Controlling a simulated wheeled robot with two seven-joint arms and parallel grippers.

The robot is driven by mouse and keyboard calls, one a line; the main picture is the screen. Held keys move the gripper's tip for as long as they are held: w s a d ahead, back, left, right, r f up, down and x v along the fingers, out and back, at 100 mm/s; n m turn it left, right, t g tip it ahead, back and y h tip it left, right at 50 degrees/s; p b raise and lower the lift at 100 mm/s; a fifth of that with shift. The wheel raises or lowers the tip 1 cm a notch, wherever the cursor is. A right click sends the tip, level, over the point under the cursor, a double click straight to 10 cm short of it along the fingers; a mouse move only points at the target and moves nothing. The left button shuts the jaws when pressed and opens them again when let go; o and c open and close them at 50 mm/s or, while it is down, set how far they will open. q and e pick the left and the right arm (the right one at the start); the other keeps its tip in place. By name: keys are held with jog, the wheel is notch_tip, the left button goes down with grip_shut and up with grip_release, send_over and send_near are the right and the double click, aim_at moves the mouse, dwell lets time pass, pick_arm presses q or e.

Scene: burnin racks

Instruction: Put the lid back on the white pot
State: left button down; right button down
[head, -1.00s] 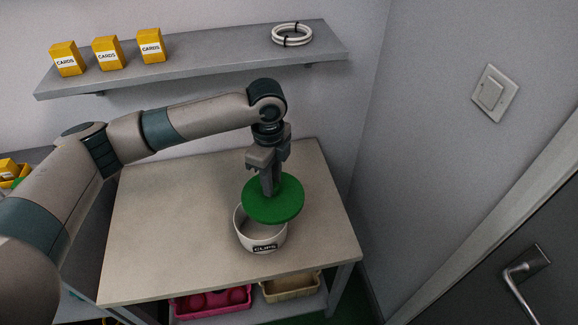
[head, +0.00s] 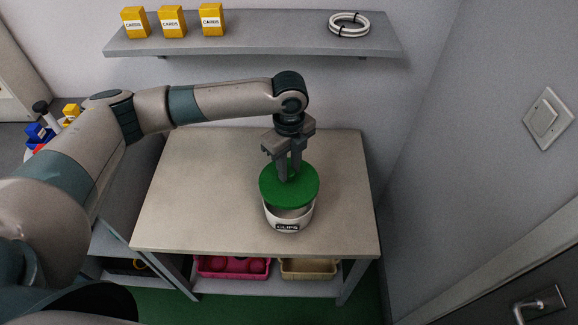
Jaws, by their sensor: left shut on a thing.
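The white pot (head: 289,222) stands upright on the table, with a dark label reading CLIPS on its front. The round green lid (head: 291,196) is above the pot and covers most of its opening from this view. A strip of the pot's inside shows below the lid's front edge, so the lid appears raised or tilted at the back. My left gripper (head: 288,174) points down and is shut on the lid at its top middle; the grip itself is partly hidden. My right gripper is not in view.
The table (head: 190,200) is otherwise bare. Below it are a pink bin (head: 232,274) and a beige bin (head: 308,276). A wall shelf (head: 270,37) behind holds yellow card boxes (head: 172,22) and a white cable coil (head: 349,24). A wall stands close at right.

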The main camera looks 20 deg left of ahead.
aim_at(289, 180)
pick_arm(q)
jog(key=shift+f+b, duration=2.05)
jog(key=shift+b, duration=0.15)
jog(key=shift+f, duration=1.05)
jog(key=shift+r+p, duration=0.1)
jog(key=shift+p, duration=0.8)
jog(key=shift+f+p, duration=0.2)
jog(key=shift+p, duration=0.7)
dwell(1.1)
dwell(0.3)
jog(key=c, duration=0.9)
grip_release()
jog(key=shift+r, duration=0.15)
